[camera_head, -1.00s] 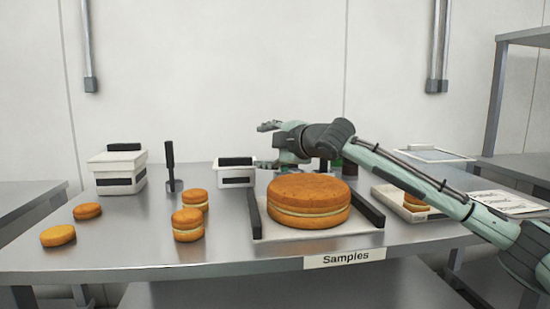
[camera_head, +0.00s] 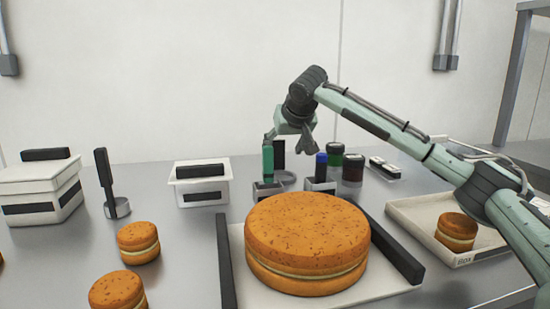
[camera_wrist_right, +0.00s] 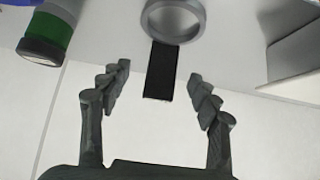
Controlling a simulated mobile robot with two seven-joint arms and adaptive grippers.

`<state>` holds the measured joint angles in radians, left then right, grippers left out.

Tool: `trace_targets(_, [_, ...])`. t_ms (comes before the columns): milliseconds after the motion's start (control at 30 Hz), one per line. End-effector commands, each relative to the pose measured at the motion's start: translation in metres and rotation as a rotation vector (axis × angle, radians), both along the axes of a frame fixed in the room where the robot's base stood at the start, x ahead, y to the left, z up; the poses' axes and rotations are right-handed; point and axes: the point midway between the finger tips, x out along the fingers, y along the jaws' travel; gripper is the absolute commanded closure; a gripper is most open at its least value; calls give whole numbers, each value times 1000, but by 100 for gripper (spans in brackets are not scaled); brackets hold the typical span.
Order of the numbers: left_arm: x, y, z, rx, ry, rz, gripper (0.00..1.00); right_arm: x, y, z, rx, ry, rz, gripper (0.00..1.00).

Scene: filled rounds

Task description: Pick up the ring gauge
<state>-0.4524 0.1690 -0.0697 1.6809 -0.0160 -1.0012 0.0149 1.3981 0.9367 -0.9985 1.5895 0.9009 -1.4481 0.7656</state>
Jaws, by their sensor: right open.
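The ring gauge shows in the right wrist view as a grey ring (camera_wrist_right: 176,18) with a flat black handle (camera_wrist_right: 160,70). In the head view its black handle (camera_head: 279,150) stands behind the green marker, partly hidden, with the grey ring low behind the holders. My right gripper (camera_head: 291,143) is open and points down at the handle. In the right wrist view the handle lies between the open fingers (camera_wrist_right: 160,80); I cannot tell whether they touch it. My left gripper is not in view.
A green marker (camera_head: 267,160) and a blue marker (camera_head: 321,166) stand in holders close by. Lidded jars (camera_head: 353,170) stand to the right. A large filled round (camera_head: 305,240) sits on a tray in front. A white bin (camera_head: 200,187) is left; a tray (camera_head: 408,210) is right.

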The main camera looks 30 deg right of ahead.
Motion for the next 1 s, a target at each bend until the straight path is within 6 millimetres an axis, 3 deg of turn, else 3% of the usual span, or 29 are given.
trace_targets(267, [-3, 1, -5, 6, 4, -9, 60, 12, -2, -11, -2, -1, 3, 38])
trace_targets(600, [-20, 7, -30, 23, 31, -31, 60, 43, -6, -43, -2, -2, 3, 38])
trace_targets(867, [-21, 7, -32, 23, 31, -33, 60, 46, -7, -46, -3, -2, 4, 38])
trace_targets(1000, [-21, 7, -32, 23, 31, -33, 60, 46, -7, -46, -3, -2, 4, 52])
